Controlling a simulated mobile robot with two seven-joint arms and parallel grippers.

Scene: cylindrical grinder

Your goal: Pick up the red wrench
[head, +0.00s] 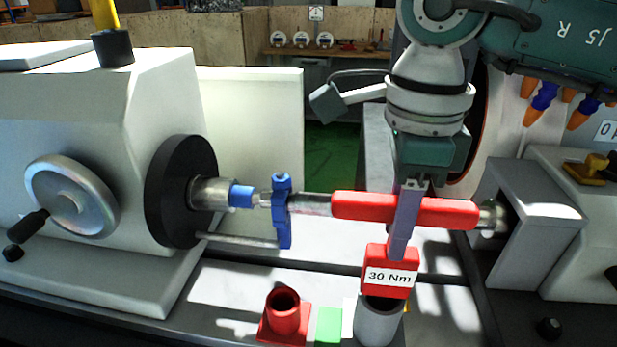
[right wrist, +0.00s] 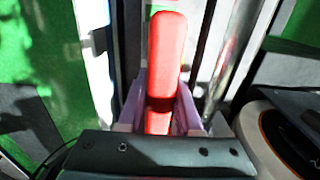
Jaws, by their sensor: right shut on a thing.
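The red wrench shows in the head view as a long red crossbar (head: 365,206) with a red block below, labelled "30 Nm" (head: 389,277). My right gripper (head: 403,225) comes down from above and is shut on the crossbar near its middle. In the right wrist view the red bar (right wrist: 166,55) runs between the two purple fingers (right wrist: 158,112). The finger hides the part between crossbar and block. The block is directly above a grey cylinder (head: 378,322); I cannot tell whether they touch. My left gripper is not in view.
Behind the crossbar, a metal shaft (head: 312,204) with a blue clamp (head: 282,210) runs between the machine's headstock (head: 180,190) and the grey block (head: 530,215) at right. A red open holder (head: 284,313) and a green square (head: 328,327) stand at the front.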

